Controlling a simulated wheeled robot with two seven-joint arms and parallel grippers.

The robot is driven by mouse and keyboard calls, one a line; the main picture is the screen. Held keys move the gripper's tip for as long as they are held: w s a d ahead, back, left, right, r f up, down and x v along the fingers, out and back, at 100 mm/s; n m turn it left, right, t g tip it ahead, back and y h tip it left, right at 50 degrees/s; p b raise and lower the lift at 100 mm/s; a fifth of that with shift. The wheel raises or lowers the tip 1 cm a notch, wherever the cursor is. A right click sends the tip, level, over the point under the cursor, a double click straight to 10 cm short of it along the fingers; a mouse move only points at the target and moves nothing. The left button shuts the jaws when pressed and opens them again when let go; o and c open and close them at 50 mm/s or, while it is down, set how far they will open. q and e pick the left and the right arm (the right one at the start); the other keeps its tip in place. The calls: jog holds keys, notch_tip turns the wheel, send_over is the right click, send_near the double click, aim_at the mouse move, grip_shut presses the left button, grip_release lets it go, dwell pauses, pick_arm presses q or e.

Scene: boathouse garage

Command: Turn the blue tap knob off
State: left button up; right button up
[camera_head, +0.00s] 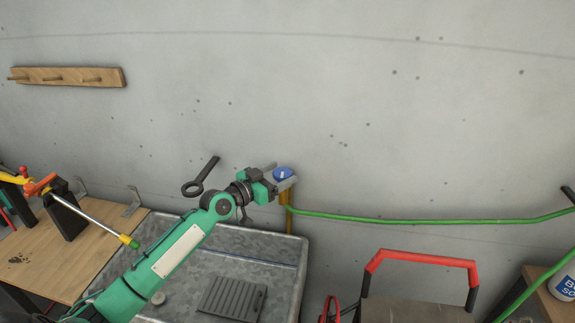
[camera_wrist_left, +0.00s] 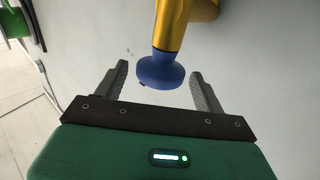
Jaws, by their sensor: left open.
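The blue tap knob (camera_head: 283,174) sits on top of a yellow tap (camera_head: 285,212) by the grey wall, above the right back part of the metal sink. A white mark shows on the knob. My left gripper (camera_head: 281,182) is at the knob and open. In the left wrist view the knob (camera_wrist_left: 160,72) lies between the two spread fingers of the gripper (camera_wrist_left: 158,82), with a visible gap on each side. The yellow tap body (camera_wrist_left: 172,24) shows beyond the knob. My right gripper is not in view.
A green hose (camera_head: 400,219) runs right from the tap along the wall. The metal sink (camera_head: 300,262) is below. A wooden bench (camera_head: 80,255) with tools stands at left. A peg rail (camera_head: 66,76) hangs upper left.

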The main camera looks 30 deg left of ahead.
aim_at(288, 170)
pick_arm(q)
jog(key=shift+p+x, duration=0.35)
jog(key=shift+x, duration=1.4)
jog(key=c, duration=1)
jog(key=shift+o, duration=0.2)
jog(key=shift+f+b, duration=0.15)
jog(key=shift+b, duration=0.3)
jog(key=m+g+h+b, duration=0.1)
jog(key=h+b, duration=0.1)
jog(key=b, duration=0.7)
jog(key=shift+s+d+m+b, duration=0.1)
jog(key=shift+m+b, duration=0.2)
jog(key=shift+b, duration=0.6)
jog(key=o, duration=1)
jog(key=shift+c, duration=0.2)
